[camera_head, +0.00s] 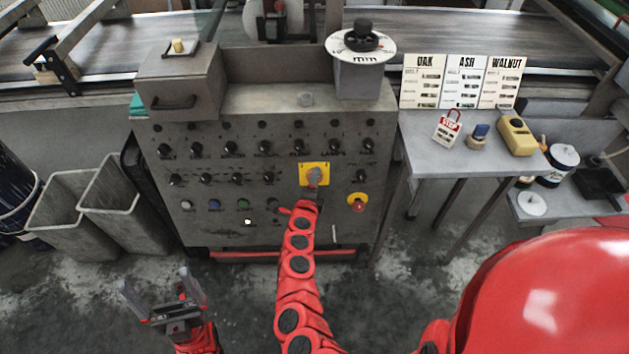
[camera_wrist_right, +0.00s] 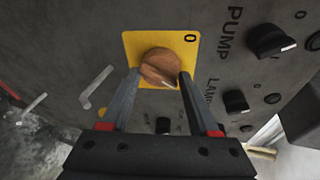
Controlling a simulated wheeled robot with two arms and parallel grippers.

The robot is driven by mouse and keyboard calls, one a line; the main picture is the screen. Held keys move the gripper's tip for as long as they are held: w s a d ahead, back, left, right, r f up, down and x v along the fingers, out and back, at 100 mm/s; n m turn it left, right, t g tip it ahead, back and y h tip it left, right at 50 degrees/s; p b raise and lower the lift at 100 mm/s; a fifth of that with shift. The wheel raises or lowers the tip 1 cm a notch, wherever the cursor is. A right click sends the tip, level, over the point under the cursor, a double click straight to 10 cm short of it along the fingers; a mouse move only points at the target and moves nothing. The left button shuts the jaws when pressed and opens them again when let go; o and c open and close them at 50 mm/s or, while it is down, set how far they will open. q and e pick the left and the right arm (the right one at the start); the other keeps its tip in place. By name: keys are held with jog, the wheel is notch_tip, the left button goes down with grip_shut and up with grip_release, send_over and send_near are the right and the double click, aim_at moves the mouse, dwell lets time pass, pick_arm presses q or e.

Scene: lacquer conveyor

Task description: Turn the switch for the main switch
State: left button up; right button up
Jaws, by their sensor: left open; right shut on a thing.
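The main switch is a round knob (camera_head: 315,174) on a yellow plate (camera_head: 304,166), on the front of the grey control cabinet (camera_head: 215,232). In the right wrist view, the knob (camera_wrist_right: 158,62) looks brown and the yellow plate (camera_wrist_right: 135,44) has an "O" at its upper right corner. My right gripper (camera_wrist_right: 160,80) has a finger on each side of the knob and is shut on it. The knob's exact angle is hard to tell. My left gripper (camera_head: 157,286) is open and empty, low over the floor at the left.
Rows of black knobs surround the plate, with a red stop button (camera_head: 358,204) on yellow at lower right. The wrist view shows a black knob (camera_wrist_right: 271,41) near "PUMP". Grey bins (camera_head: 125,205) stand left of the cabinet; a side table (camera_head: 428,158) stands right.

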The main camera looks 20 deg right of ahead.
jog(key=shift+m, duration=0.9)
jog(key=o, duration=1.4)
jog(key=shift+c, duration=0.2)
jog(key=p+v, duration=0.4)
jog(key=v, duration=1.3)
jog(key=shift+s+r, duration=0.2)
jog(key=shift+r, duration=0.1)
jog(key=shift+d, duration=0.15)
